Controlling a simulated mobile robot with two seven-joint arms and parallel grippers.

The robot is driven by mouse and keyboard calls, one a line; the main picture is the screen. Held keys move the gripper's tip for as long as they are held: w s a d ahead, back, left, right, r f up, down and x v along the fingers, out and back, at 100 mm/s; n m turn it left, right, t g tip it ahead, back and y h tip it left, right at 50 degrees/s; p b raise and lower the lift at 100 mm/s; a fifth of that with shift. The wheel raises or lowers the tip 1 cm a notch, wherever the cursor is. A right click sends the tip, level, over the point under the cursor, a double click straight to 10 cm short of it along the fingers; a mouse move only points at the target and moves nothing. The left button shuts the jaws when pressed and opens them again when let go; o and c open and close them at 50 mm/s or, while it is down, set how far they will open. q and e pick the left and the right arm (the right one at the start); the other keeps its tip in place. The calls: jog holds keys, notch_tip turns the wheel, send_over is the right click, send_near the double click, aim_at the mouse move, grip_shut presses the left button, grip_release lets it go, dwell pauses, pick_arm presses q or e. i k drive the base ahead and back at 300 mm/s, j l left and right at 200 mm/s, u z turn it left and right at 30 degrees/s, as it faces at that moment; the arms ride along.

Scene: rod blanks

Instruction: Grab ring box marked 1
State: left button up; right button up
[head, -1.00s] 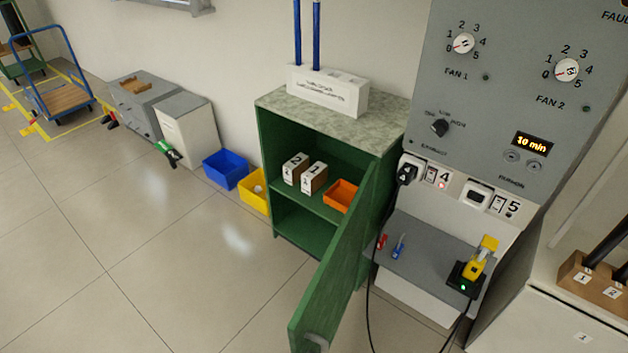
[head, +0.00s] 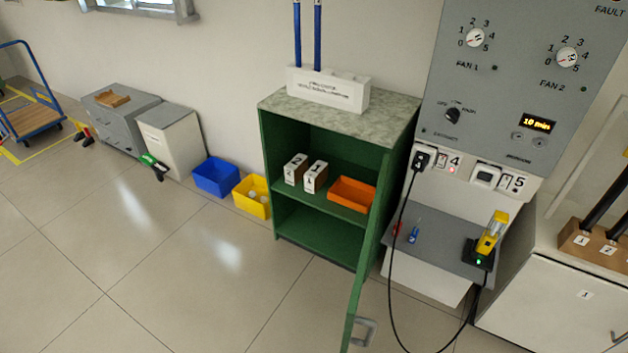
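The ring box marked 1 (head: 315,178) stands upright on the upper shelf of the green cabinet (head: 268,165). It has a white front with a dark 1 and brown sides. A similar box marked 2 (head: 295,169) stands close on its left. An orange tray (head: 352,195) sits on the same shelf to its right. The cabinet door (head: 369,265) stands open on the right, seen nearly edge-on, with a grey handle (head: 366,331) low down. Neither of my grippers is in view.
A grey panel with a shelf (head: 445,250) and a hanging black cable (head: 393,290) stands right of the cabinet. Blue (head: 215,178) and yellow (head: 251,198) bins sit on the floor at its left. The floor in front is clear.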

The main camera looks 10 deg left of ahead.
aim_at(314, 179)
jog(key=j+z, duration=0.2)
jog(key=j, duration=0.25)
jog(key=k+j+z, duration=0.15)
jog(key=j, duration=0.3)
jog(key=i+j+z, duration=0.2)
jog(key=j, duration=0.25)
jog(key=j+z, duration=0.2)
jog(key=j, duration=0.25)
jog(key=i+j+z, duration=0.2)
jog(key=j, duration=0.25)
jog(key=j+z, duration=0.25)
jog(key=j, duration=0.15)
jog(key=i+j+z, duration=0.25)
jog(key=j, duration=0.15)
jog(key=i+j+z, duration=0.25)
jog(key=j, duration=0.2)
